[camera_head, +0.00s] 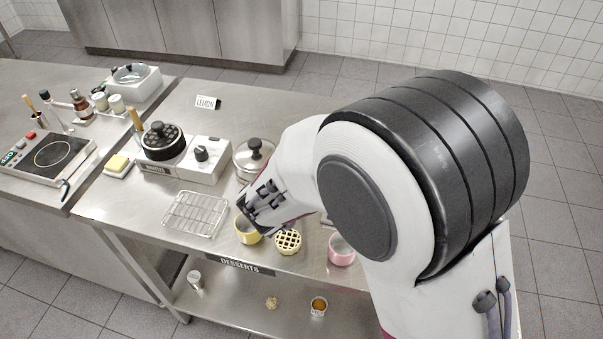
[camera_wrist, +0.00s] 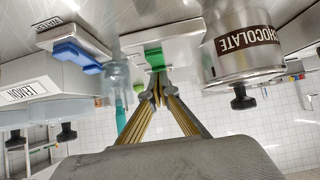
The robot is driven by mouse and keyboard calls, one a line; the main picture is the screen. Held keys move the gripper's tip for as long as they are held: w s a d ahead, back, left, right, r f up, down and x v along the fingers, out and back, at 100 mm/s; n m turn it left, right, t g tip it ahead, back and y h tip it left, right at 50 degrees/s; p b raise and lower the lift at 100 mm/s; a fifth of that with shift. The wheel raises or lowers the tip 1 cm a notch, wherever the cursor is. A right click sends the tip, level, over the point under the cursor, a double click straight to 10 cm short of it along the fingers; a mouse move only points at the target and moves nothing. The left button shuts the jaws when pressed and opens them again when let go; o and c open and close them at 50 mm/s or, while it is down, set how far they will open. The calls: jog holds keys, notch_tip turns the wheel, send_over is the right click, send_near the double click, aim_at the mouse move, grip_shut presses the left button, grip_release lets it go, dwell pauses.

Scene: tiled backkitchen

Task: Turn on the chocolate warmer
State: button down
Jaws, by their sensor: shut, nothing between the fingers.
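In the wrist view, a silver pot labelled CHOCOLATE (camera_wrist: 240,60), with a black lid knob, hangs upside down in the picture at the upper right. In the head view, a white appliance (camera_head: 211,148) has a black round vessel on its left and a black dial (camera_head: 201,154) on its right; its front label is too small to read. A silver lidded pot (camera_head: 253,158) stands to its right, partly hidden by my arm. My gripper (camera_head: 262,222) is shut and empty, above the counter's front part near the yellow cup. Its fingertips (camera_wrist: 158,92) meet in the wrist view.
A wire rack (camera_head: 195,213), a yellow cup (camera_head: 247,232), a yellow lattice-topped piece (camera_head: 288,240) and a pink cup (camera_head: 341,250) line the counter front. The back right counter is partly hidden by my arm.

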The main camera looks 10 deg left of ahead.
jog(key=shift+w+d+f+g, duration=0.1)
jog(key=shift+w+f+g, duration=0.25)
jog(key=shift+g, duration=0.35)
dwell(0.3)
jog(key=shift+s, duration=0.3)
jog(key=shift+s+f, duration=0.1)
jog(key=shift+s, duration=0.3)
jog(key=shift+s, duration=0.25)
dwell(0.5)
notch_tip(320, 180, up, 2)
jog(key=shift+s, duration=0.1)
jog(key=shift+s+r, duration=0.2)
jog(key=shift+r, duration=0.45)
jog(key=shift+s+r, duration=0.2)
jog(key=shift+r, duration=0.4)
jog(key=s+f+v, duration=0.1)
jog(key=v, duration=0.8)
